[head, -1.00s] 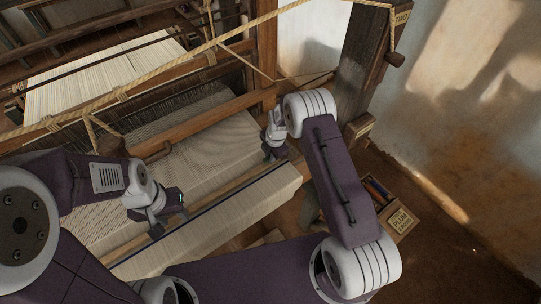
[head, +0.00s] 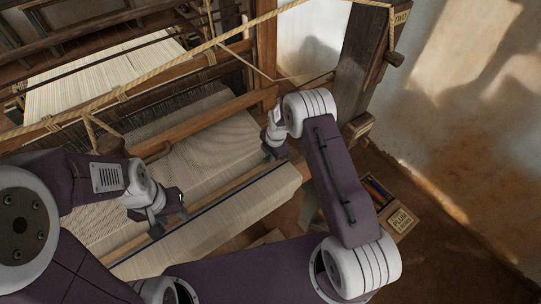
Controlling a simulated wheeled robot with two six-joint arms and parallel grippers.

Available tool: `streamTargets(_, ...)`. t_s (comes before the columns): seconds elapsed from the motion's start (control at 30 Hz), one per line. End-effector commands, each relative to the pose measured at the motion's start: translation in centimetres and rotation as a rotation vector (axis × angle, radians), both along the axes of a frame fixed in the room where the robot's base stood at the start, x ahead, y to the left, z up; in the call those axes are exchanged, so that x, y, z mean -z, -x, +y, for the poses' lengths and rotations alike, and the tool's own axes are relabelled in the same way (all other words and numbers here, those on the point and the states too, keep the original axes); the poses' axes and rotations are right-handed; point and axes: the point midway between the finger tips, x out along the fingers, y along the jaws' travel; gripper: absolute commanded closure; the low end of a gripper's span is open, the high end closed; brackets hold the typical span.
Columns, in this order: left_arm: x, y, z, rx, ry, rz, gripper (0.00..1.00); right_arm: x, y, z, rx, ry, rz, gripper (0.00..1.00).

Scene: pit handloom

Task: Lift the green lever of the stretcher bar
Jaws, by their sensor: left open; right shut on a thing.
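The stretcher bar (head: 224,190) is a thin wooden bar lying slantwise across the pale woven cloth (head: 205,150). My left gripper (head: 156,229) is open over the left part of the bar, its fingers pointing down. I cannot tell whether it touches the bar. My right gripper (head: 273,157) is shut at the bar's right end, near the cloth's right edge; its fingers hide what they hold there. I cannot make out the green lever; it may be hidden by my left gripper. A small teal spot shows beside that gripper.
A wooden beam (head: 205,119) of the loom crosses behind the cloth, with ropes (head: 150,85) above it. A dark post (head: 357,65) stands at the right. A labelled box (head: 400,222) sits on the floor at the right, by the plaster wall.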

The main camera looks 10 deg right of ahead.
Motion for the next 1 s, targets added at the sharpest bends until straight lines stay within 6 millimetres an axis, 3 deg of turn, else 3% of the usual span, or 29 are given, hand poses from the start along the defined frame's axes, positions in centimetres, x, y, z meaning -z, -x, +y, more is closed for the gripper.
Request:
streamTargets(0.3,0.1,0.0,0.0,0.000,0.000,0.000,0.59,0.0,-0.1,-0.1,0.000,0.000,-0.003,1.00)
streamTargets(0.43,1.1,0.0,0.0,0.000,0.000,0.000,0.59,0.2,-0.2,-0.1,0.002,-0.017,0.002,1.00)
streamTargets(0.8,8.4,0.0,0.0,0.000,0.000,0.000,0.59,-0.4,-0.6,-1.0,0.004,-0.216,0.079,1.00)
streamTargets(1.0,10.9,0.0,0.0,0.000,0.000,0.000,0.59,-1.5,-0.7,-1.5,0.002,-0.354,0.138,1.00)
